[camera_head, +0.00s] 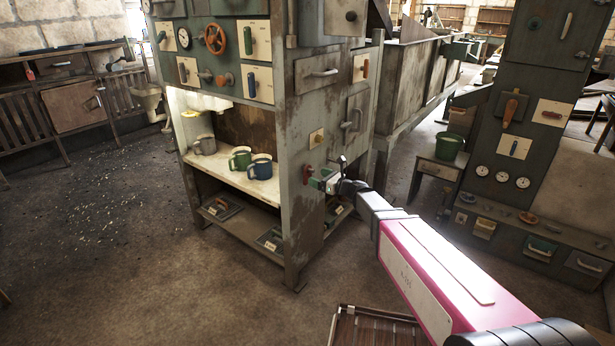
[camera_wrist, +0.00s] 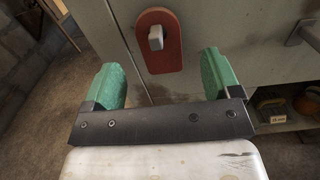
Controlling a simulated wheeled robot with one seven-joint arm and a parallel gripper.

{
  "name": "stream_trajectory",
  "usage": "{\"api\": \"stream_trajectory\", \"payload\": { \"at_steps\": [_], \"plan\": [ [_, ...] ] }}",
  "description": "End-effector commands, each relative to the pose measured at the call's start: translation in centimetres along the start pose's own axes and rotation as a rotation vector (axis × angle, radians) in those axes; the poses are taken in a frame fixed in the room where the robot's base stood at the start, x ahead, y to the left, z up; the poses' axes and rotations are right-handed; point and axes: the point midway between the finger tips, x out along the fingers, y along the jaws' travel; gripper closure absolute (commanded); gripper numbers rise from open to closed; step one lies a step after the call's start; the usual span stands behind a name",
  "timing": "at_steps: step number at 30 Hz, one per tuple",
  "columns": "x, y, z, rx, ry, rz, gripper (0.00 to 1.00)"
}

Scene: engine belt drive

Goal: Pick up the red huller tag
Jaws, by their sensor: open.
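The red huller tag (camera_wrist: 162,63) is a flat red plate with rounded ends, hanging on a pale square peg (camera_wrist: 155,38) on the grey-green cabinet side. In the head view, a small red piece (camera_head: 307,174) shows on the cabinet side at the same place. My gripper (camera_wrist: 161,80) has green fingers, which are spread apart. The tag's lower end appears between the fingers in the wrist view, with nothing held. In the head view my gripper (camera_head: 326,182) is just right of the red piece. Whether a finger touches the tag, I cannot tell.
A metal handle (camera_wrist: 309,36) sticks out to the right of the tag. The cabinet's open shelf (camera_head: 228,172) holds a green mug (camera_head: 240,158) and a blue mug (camera_head: 261,167). A slatted wooden item (camera_head: 375,328) stands in front. Floor at the left is open, with scattered bits.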

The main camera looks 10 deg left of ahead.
Motion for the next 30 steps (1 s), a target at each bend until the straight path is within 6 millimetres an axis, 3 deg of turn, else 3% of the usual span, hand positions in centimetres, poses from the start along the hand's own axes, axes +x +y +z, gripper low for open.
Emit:
{"api": "stream_trajectory", "payload": {
  "at_steps": [5, 13, 21, 22, 27, 30],
  "plan": [
    [1.1, -0.1, 0.0, -0.001, 0.000, 0.000, 0.17],
    [4.8, -0.1, 0.1, -0.001, 0.001, 0.001, 0.17],
    [5.3, 0.0, 0.2, -0.002, 0.001, -0.001, 0.17],
    [5.3, 0.0, 0.2, -0.002, 0.001, -0.001, 0.20],
    [5.3, 0.0, 0.2, -0.002, 0.001, 0.000, 0.70],
    [5.3, 0.0, 0.2, -0.002, 0.001, 0.000, 0.70]
  ]
}}
